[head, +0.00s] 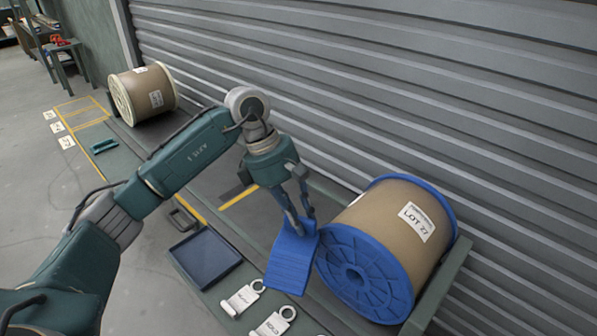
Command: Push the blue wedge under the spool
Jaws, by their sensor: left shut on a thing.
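The blue wedge (289,264) lies on the bench at the left side of the large spool. My left gripper (303,227) points down and is shut on the wedge's raised far end. The spool (388,242) lies on its side, with blue flanges, a brown wrapped body and a white "LOT 27" label. The wedge's right edge is close to the spool's near blue flange; I cannot tell whether they touch. My right gripper is not in view.
A second spool (142,94) with pale flanges lies farther back on the bench. A dark blue tray (206,257) and white tags with rings (243,298) sit along the front edge. A grey ribbed shutter (420,90) closes off the back.

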